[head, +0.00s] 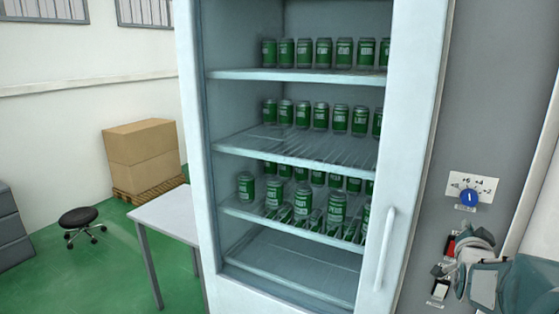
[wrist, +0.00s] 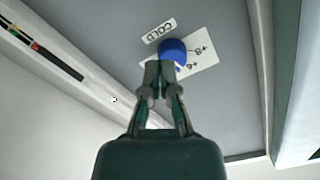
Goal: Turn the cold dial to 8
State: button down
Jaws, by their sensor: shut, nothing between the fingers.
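The cold dial is a round blue knob (head: 469,198) on a white number plate (head: 487,186) on the grey panel right of the fridge door. A white mark on the knob points roughly upward in the head view. In the wrist view the blue knob (wrist: 172,48) shows beyond my fingertips, with the numbers +8 and +6 on the plate (wrist: 203,55) and a COLD label (wrist: 159,30) beside it. My gripper (wrist: 159,66) is shut and empty, its tips overlapping the knob's near edge; I cannot tell whether they touch. In the head view it is below the dial.
A glass-front fridge (head: 200,160) with shelves of green cans stands left of the panel, its handle (head: 385,248) near my arm. A red switch (head: 449,246) sits below the dial, partly hidden by my gripper. A white table (head: 168,215), boxes (head: 140,155) and stool (head: 79,217) stand far left.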

aim_at(459, 200)
jog(key=shift+s, duration=0.1)
jog(key=shift+w+d+r, duration=0.2)
jog(key=shift+w, duration=0.9)
jog(key=shift+w+d+r, duration=0.15)
jog(key=shift+w+r, duration=0.1)
jog(key=shift+w, duration=0.8)
jog(key=shift+w+d+r, duration=0.2)
jog(key=shift+w, duration=0.9)
jog(key=shift+s+d+r, duration=0.2)
jog(key=shift+d+r, duration=0.05)
jog(key=shift+r, duration=0.05)
